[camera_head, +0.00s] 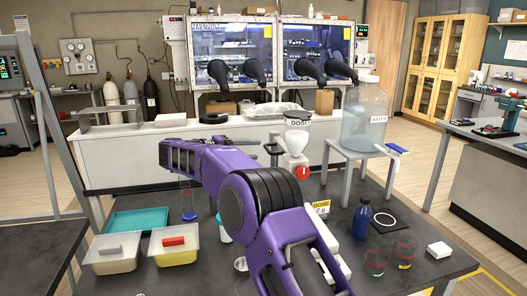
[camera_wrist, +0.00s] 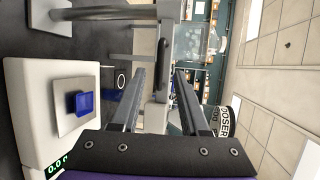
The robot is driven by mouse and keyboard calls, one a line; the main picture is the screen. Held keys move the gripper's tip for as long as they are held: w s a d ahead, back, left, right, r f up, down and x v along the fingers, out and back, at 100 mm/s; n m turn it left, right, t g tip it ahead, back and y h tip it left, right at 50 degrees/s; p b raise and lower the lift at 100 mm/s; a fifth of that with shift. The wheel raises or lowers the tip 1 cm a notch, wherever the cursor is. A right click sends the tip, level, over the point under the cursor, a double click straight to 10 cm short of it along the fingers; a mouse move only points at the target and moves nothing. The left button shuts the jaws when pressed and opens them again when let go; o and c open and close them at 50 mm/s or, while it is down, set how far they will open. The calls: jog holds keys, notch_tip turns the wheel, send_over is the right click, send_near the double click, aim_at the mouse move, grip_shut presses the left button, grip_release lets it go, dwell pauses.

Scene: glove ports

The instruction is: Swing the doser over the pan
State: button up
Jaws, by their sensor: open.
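The doser (camera_head: 297,140) is a clear jar with a white body and a red part below, standing beyond my purple arm. In the wrist view its labelled drum (camera_wrist: 228,122) is at the right, partly hidden. A dark grey bar like a handle (camera_wrist: 163,58) shows between my finger lines; I cannot tell whether it lies within the jaws or beyond them. My gripper (camera_wrist: 160,72) is open. The square pan (camera_wrist: 72,128) sits on a white balance (camera_wrist: 35,125) at the left of the wrist view, with a blue dish (camera_wrist: 83,103) on it. My arm hides much of this area in the head view.
On the dark bench, a water carboy (camera_head: 365,118) stands on a grey stand. A blue bottle (camera_head: 361,219), two glass beakers and a white block (camera_head: 439,250) are at the right.

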jog(key=v, duration=1.1)
